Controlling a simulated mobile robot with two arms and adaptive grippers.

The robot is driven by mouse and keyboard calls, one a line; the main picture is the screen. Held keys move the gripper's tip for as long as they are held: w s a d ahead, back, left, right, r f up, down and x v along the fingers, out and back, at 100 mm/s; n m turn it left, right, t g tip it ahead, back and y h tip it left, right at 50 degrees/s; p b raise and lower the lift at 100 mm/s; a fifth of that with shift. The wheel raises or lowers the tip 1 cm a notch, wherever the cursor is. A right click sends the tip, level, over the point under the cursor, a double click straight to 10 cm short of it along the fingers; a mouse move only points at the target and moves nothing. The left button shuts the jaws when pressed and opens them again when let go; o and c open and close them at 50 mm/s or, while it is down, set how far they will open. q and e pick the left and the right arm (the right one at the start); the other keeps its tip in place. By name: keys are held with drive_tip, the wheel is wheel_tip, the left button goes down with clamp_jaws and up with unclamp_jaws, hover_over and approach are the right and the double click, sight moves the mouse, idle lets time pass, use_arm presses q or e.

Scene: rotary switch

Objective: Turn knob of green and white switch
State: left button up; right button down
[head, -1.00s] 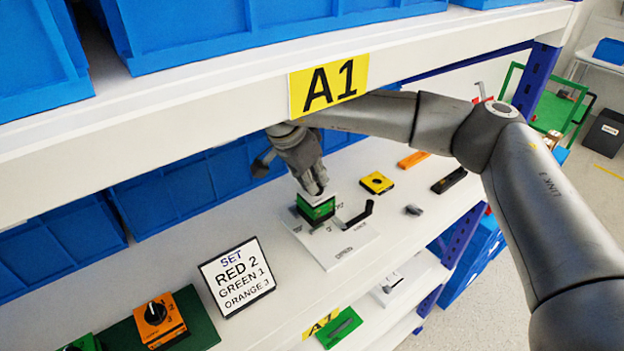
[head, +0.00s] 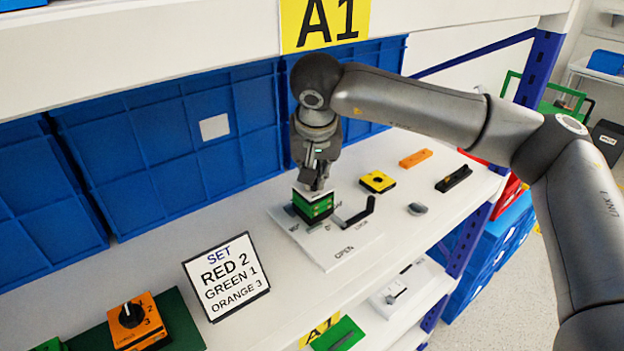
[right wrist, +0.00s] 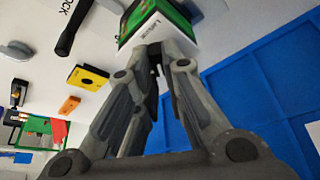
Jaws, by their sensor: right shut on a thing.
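The green and white switch (head: 314,204) is a small block with a white top and green sides. It sits on a white plate (head: 338,252) with printed words and a black lever. My right gripper (head: 316,186) points down from above and is shut at the top of the switch. In the right wrist view, the gripper (right wrist: 155,58) meets the white and green block (right wrist: 150,27) at the fingertips. The knob itself is hidden by the fingers. My left gripper is not in view.
A sign (head: 227,277) reading SET RED 2, GREEN 1, ORANGE 3 stands left. An orange switch (head: 138,322) is at the lower left, a yellow block (head: 377,181) right of the gripper. Blue bins (head: 160,150) stand behind; the shelf beam (head: 420,22) crosses above.

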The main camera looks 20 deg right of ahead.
drive_tip(key=n, duration=0.1)
drive_tip(key=n+y+b, duration=0.1)
drive_tip(key=n, duration=0.1)
drive_tip(key=shift+d+y, duration=0.2)
drive_tip(key=shift+y, duration=0.1)
drive_tip(key=shift+d+n+y, duration=0.15)
drive_tip(key=shift+n+y, duration=0.35)
drive_tip(key=shift+n, duration=1.3)
drive_tip(key=c, duration=1.5)
unclamp_jaws()
drive_tip(key=v, duration=0.3)
drive_tip(key=shift+w, duration=0.1)
drive_tip(key=s+d, duration=0.1)
drive_tip(key=s, duration=0.2)
drive_tip(key=s+d, duration=0.2)
drive_tip(key=s, duration=0.2)
drive_tip(key=s+d, duration=0.1)
drive_tip(key=s, duration=0.3)
drive_tip(key=shift+s+d+b, duration=0.15)
drive_tip(key=shift+s+b, duration=0.05)
drive_tip(key=shift+b, duration=0.1)
